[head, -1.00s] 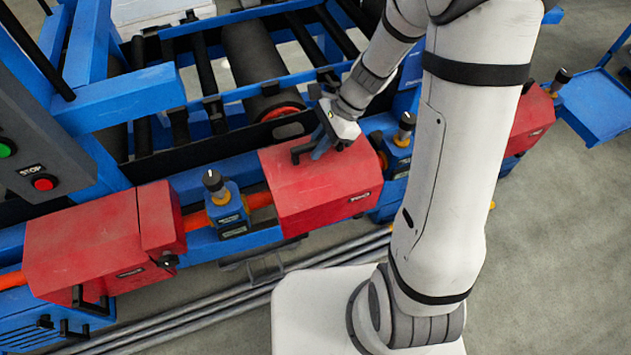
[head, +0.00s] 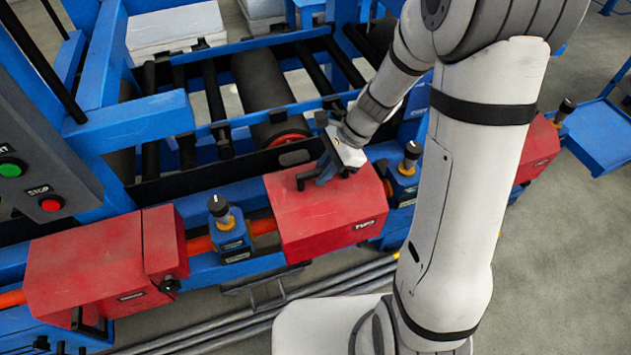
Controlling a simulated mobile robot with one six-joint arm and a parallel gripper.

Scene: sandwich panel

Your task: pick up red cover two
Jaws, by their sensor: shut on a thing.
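The red cover two (head: 325,229) is a boxy red cover with a dark label on its front face, in the middle of the head view. It sits along the front rail of the blue machine. A black handle stands on its top. My gripper (head: 322,177) comes down from the upper right and is shut on this handle. The fingertips and part of the handle are hard to make out. I cannot tell whether the cover is clear of the rail beneath it.
Another red cover (head: 90,265) sits at the left, and a third (head: 538,150) is partly behind my arm at the right. Blue units with black knobs stand on both sides of the middle cover, the left one (head: 229,232) close by. Rollers (head: 270,100) lie behind. Grey pipes run along the floor.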

